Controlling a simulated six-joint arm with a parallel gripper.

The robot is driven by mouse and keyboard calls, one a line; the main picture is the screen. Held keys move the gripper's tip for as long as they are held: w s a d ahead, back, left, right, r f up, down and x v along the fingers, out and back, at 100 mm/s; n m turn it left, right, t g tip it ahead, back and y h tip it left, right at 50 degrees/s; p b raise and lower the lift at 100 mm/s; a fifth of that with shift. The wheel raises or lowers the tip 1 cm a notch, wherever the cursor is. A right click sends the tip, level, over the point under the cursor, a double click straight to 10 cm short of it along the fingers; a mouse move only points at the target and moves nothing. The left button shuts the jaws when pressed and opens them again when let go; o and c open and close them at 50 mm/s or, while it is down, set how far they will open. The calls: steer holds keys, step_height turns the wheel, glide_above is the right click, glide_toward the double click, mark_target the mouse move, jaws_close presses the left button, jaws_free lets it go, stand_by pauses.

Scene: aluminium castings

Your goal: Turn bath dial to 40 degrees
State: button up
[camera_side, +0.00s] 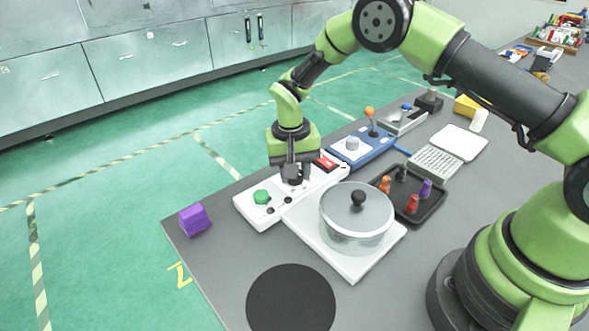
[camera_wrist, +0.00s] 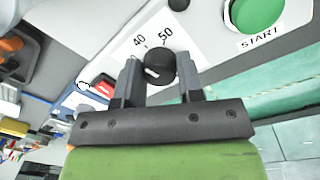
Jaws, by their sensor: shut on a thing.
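The bath dial (camera_wrist: 160,66) is a round black knob on a white panel (camera_wrist: 205,28). The printed numbers 40 and 50 show beside it. A light line shows on its face, but I cannot tell exactly which mark it points to. My gripper (camera_wrist: 160,78) is shut on the dial, with one dark finger on each side of it. In the side view my gripper (camera_side: 293,178) points down onto the white control panel (camera_side: 247,210) and mostly hides the dial.
A green START button (camera_side: 261,196) and a red switch (camera_side: 326,163) flank the dial on the panel. A lidded glass pot (camera_side: 355,228) stands close by on a white base. A purple block (camera_side: 195,219) lies left. A dark tray (camera_side: 432,204) holds several coloured pieces.

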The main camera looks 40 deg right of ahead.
steer(key=shift+m, duration=0.6)
steer(key=o, duration=0.9)
steer(key=r, duration=0.9)
steer(key=shift+w+a+r, duration=0.1)
steer(key=shift+w+a, duration=0.1)
steer(key=shift+r, duration=0.35)
